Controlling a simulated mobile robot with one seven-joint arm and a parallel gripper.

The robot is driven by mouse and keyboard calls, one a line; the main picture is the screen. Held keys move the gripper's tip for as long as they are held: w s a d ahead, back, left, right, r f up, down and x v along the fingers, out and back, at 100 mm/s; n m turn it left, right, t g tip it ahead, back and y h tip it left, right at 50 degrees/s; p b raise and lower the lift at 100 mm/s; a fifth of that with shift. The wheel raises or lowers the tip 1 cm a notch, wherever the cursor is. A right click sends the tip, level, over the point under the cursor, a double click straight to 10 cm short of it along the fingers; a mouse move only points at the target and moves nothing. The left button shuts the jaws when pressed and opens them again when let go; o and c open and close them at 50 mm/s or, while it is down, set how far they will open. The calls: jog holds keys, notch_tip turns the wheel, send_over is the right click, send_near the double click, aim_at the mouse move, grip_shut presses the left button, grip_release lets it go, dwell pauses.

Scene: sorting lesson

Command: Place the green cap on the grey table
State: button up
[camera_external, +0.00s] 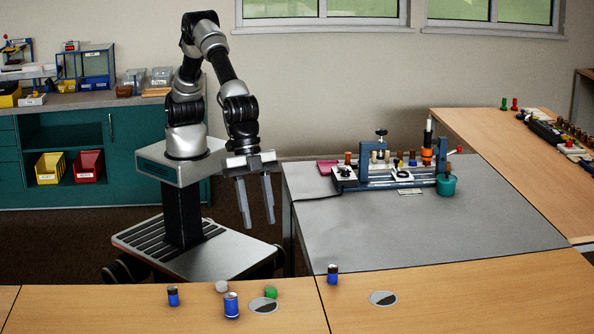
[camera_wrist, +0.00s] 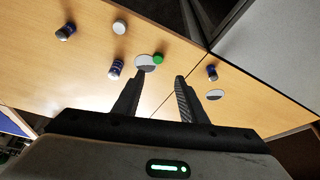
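The green cap (camera_external: 271,292) lies on the wooden table in front, at the right edge of a round grey-and-white disc (camera_external: 263,306). In the wrist view the cap (camera_wrist: 158,58) shows beyond my fingertips, beside the disc (camera_wrist: 147,63). My gripper (camera_external: 257,226) hangs from the raised arm, pointing down, open and empty, behind and well above the wooden table. Its two fingers (camera_wrist: 160,76) are spread apart in the wrist view. The grey table (camera_external: 430,238) stands to the right of my arm, behind the wooden table.
A white cap (camera_external: 222,286) and blue cans (camera_external: 232,305), (camera_external: 173,296) stand near the green cap. Another blue can (camera_external: 333,274) and disc (camera_external: 383,298) are to the right. Workshop apparatus (camera_external: 388,172) occupies the grey table's back; its front is clear.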

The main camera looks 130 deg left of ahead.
jog(key=shift+o, duration=0.7)
jog(key=shift+s+r, duration=0.15)
jog(key=shift+r, duration=0.15)
jog(key=shift+r, duration=0.1)
